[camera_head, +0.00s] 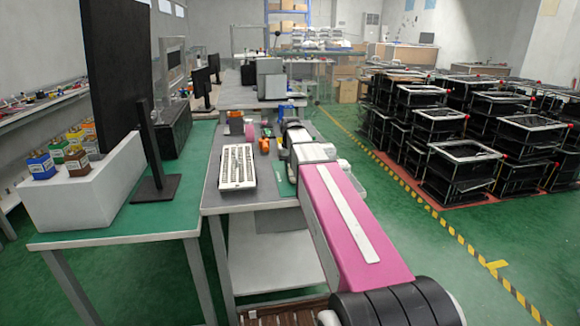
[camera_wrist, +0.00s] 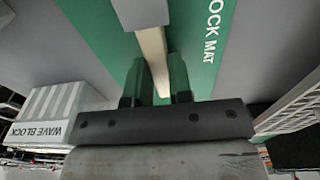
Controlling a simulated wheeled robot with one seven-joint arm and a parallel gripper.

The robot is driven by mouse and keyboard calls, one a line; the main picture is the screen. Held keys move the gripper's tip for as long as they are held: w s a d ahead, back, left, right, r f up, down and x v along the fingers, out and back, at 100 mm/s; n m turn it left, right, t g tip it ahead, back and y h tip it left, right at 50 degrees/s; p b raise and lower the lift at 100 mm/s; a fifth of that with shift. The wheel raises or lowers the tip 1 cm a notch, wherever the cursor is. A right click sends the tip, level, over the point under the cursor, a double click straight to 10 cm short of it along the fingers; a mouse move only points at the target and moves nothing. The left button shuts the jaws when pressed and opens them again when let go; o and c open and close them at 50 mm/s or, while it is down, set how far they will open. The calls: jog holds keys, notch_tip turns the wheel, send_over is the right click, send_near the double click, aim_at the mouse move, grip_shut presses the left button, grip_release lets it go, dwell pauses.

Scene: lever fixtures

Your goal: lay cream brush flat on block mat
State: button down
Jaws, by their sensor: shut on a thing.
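In the wrist view my gripper (camera_wrist: 159,68) is shut on a narrow cream bar, the cream brush (camera_wrist: 151,43), between its two dark green fingers. The brush runs away from the fingers towards a grey block-like piece (camera_wrist: 140,12) at the top; I cannot tell if that piece is part of the brush. The green block mat (camera_wrist: 205,55), with white "BLOCK MAT" lettering, lies below the brush and shows on both sides of it. I cannot tell whether the brush touches the mat. In the head view my pink arm hides the brush and most of the gripper.
A white ridged block marked "WAVE BLOCK" (camera_wrist: 40,130) is at the left of the wrist view. A white keyboard-like panel (camera_head: 237,167) lies on the grey bench (camera_head: 215,195). Small orange, pink and blue items stand behind it. A monitor (camera_head: 115,75) is at left.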

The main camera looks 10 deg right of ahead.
jog(key=c, duration=0.9)
grip_release()
jog(key=shift+c, duration=0.2)
